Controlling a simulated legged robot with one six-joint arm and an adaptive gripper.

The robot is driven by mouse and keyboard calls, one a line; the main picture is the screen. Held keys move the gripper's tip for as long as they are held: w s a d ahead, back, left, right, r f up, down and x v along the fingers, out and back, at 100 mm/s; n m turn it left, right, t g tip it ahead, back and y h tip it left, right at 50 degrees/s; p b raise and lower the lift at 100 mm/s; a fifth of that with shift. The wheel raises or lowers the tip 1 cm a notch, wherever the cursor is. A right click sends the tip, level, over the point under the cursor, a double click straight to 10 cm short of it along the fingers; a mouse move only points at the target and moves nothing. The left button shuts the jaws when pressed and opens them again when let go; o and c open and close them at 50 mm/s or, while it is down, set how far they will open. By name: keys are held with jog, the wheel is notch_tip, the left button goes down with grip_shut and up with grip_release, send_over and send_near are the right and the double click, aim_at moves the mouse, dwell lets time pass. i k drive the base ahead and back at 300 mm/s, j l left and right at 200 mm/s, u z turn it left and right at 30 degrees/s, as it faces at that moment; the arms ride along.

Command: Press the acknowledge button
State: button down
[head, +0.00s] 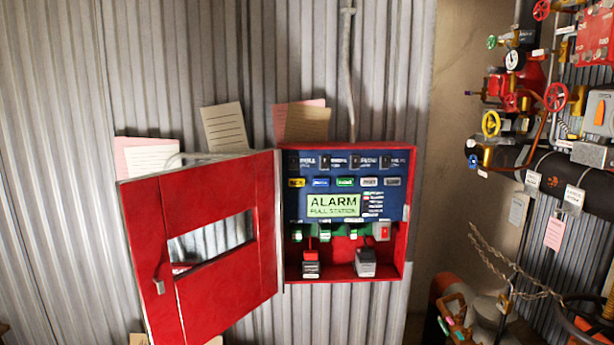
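A red alarm box (410,215) is mounted on the corrugated wall, and its door (215,290) with a window cut-out stands open to the left. Inside is a blue panel (296,212) with a lit green display (333,205) reading "ALARM PULL STATION". Above the display is a row of small coloured buttons: yellow (296,183), blue (320,182), green (345,182) and paler ones (369,182). A small red button or switch (384,231) sits at lower right. The labels are too small to read, so I cannot tell which is the acknowledge button. My gripper is not in view.
Two block-like parts, one dark and red (311,265) and one grey (365,263), sit in the box's bottom. The open door covers the wall to the left. Pipes with valve wheels (491,123) and hanging tags crowd the right side. Paper notes (225,127) are above the box.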

aim_at(292, 182)
jog(key=i+l, duration=0.1)
jog(key=i, duration=0.35)
jog(key=i+l, duration=0.15)
jog(key=i, duration=0.25)
jog(key=j+u, duration=0.05)
